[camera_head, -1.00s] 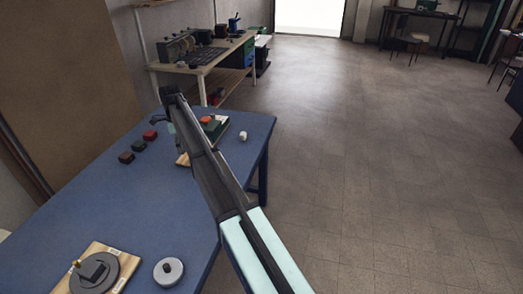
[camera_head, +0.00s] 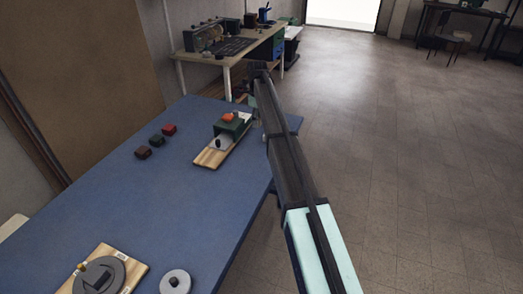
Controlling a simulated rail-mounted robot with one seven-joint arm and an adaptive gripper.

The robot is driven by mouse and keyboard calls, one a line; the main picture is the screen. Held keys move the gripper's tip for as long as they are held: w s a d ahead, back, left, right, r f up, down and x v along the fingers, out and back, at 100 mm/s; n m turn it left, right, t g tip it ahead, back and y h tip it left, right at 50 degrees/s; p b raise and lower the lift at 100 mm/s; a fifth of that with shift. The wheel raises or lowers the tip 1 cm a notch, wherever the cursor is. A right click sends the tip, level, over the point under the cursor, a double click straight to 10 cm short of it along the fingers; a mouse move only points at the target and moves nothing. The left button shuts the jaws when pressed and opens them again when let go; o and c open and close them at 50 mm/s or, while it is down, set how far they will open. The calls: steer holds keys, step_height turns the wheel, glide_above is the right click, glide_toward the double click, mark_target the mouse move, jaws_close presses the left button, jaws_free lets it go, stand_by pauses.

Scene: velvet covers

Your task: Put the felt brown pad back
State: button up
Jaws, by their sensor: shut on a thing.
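A small brown block (camera_head: 142,153), possibly the felt brown pad, rests on the blue table (camera_head: 110,205) at the near end of a short row. A dark green block (camera_head: 156,141) and a red block (camera_head: 169,129) are beside it, each standing apart. My arm crosses the view from the bottom right to the far right end of the table.
A wooden board (camera_head: 208,159) holds a green block (camera_head: 230,127) with an orange piece (camera_head: 229,117) and a pale round piece (camera_head: 222,142). A round grey part (camera_head: 175,282) and a board with a dark disc (camera_head: 98,276) are in front. The middle table is clear.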

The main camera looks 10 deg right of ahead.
mark_target(258, 155)
step_height(258, 155, down, 17)
steer(key=p, duration=0.3)
steer(key=shift+r, duration=0.2)
steer(key=shift+f, duration=0.1)
steer(key=o, duration=1.1)
step_height(258, 155, up, 12)
steer(key=b, duration=0.3)
steer(key=shift+w, duration=0.1)
